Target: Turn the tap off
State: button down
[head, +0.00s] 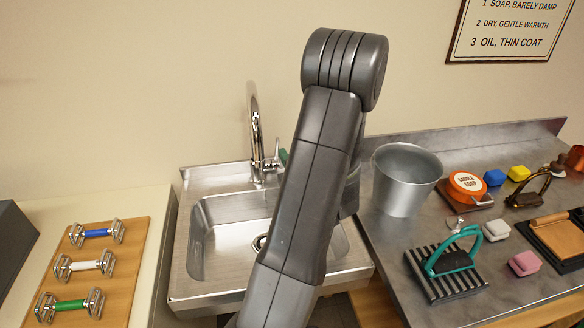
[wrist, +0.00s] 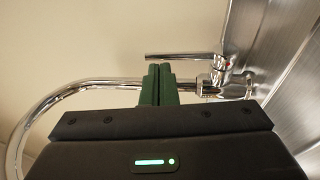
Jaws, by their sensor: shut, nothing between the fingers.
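The chrome tap (head: 256,130) stands at the back of the steel sink, its tall spout curving over. In the wrist view its spout (wrist: 90,84) runs across behind my gripper, and its lever (wrist: 185,57) sticks out sideways from the tap body. My gripper (wrist: 160,70) has green fingers, shut together and empty. The fingertips show just below the lever's free end in the wrist view; I cannot tell whether they touch it. In the head view my arm hides most of the gripper, and a bit of green (head: 284,156) shows beside the tap. No water stream is clearly visible.
The sink basin (head: 215,215) is partly hidden by my arm. A metal bucket (head: 405,180) stands close on the right, with an orange saddle soap tin (head: 467,185) and several tools beyond. A wooden board (head: 125,255) with several metal pieces lies left. The wall is behind the tap.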

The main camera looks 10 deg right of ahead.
aim_at(278, 144)
jog(key=shift+x, duration=1.3)
jog(key=shift+r+p, duration=0.1)
jog(key=shift+p, duration=0.25)
jog(key=shift+w+r+p, duration=0.2)
jog(key=shift+p, duration=0.2)
jog(key=shift+w+r+g+p, duration=0.1)
jog(key=shift+w+g+p, duration=0.35)
jog(key=shift+p, duration=0.2)
jog(key=shift+w+r, duration=0.15)
jog(key=shift+r, duration=0.1)
jog(key=shift+d, duration=0.1)
